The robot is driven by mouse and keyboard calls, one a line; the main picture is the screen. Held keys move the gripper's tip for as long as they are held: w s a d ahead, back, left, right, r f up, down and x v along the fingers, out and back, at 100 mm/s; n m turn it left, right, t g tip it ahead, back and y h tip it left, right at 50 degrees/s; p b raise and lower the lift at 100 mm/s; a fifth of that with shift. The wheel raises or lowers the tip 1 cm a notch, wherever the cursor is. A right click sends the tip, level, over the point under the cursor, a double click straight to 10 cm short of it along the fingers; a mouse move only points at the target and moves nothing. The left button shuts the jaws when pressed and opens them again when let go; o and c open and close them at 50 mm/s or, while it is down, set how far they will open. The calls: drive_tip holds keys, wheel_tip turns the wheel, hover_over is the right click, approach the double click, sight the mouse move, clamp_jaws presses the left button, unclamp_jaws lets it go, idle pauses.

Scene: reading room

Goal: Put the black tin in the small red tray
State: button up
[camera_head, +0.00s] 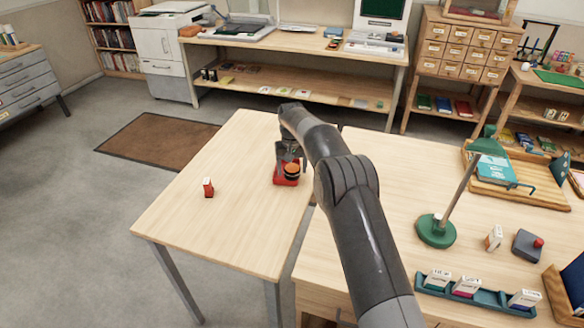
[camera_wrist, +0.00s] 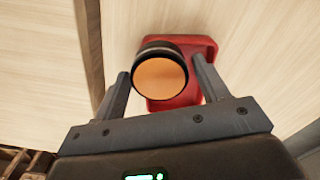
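The black tin (camera_head: 292,173) has an orange top and stands upright over the small red tray (camera_head: 278,181). In the wrist view the tin (camera_wrist: 160,79) covers the tray's left part, and red tray (camera_wrist: 207,45) shows to its right and below. I cannot tell for sure whether the tin rests on the tray floor. My gripper (camera_head: 290,154) points down just above the tin. Its two fingers are apart on either side of the tin, with narrow gaps, and look open. The tin's lower part is hidden.
A small red box (camera_head: 208,187) stands on the same table (camera_head: 225,225), left of the tray. A gap separates this table from the right desk (camera_head: 400,170), which bears a green lamp base (camera_head: 436,232) and a teal holder (camera_head: 450,291). The table's front is clear.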

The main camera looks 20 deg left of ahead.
sight(292, 168)
drive_tip(key=shift+o, duration=0.5)
wheel_tip(292, 168, up, 13)
drive_tip(key=shift+r, duration=0.1)
